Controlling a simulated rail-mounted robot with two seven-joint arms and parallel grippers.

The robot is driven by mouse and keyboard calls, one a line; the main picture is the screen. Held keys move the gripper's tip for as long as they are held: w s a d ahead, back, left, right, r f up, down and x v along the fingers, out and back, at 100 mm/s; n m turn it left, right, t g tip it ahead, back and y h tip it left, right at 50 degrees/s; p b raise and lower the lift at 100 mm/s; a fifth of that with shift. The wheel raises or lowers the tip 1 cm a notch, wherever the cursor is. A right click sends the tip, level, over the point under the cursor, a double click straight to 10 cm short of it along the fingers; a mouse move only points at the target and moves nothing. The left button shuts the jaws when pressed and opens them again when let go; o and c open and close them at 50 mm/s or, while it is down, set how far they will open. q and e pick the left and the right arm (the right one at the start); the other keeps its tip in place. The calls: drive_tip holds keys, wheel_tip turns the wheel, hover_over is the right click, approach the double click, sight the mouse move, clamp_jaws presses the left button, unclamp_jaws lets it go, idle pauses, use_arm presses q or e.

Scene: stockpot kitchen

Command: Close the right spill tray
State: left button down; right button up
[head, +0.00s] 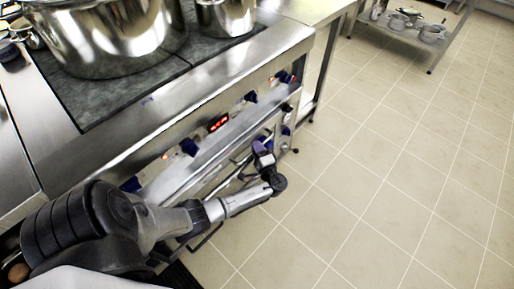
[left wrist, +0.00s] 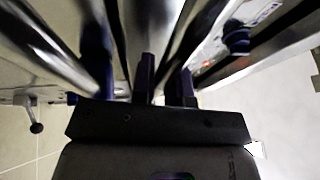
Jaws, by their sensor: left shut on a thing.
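My left gripper (head: 264,150) reaches along the stove's front to its right end, below the control knobs. In the left wrist view its two dark fingers (left wrist: 166,80) point at shiny metal bars and are close together. They are shut on a narrow metal part that looks like the front or handle of the right spill tray, mostly hidden by the fingers. How far the tray stands out cannot be told. My right gripper is not in view.
A large steel pot (head: 105,38) and a smaller pot (head: 226,15) stand on the cooktop. A shelf with pots (head: 428,34) is at the back right. The tiled floor (head: 390,180) is clear.

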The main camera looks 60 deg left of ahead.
use_arm(q)
drive_tip(key=shift+s+a, duration=0.2)
drive_tip(key=shift+a, duration=0.35)
drive_tip(key=shift+s+a, duration=0.2)
drive_tip(key=shift+a, duration=0.35)
drive_tip(key=c, duration=1.5)
unclamp_jaws()
drive_tip(key=o, duration=0.4)
drive_tip(key=shift+a, duration=0.2)
drive_tip(key=shift+d, duration=0.1)
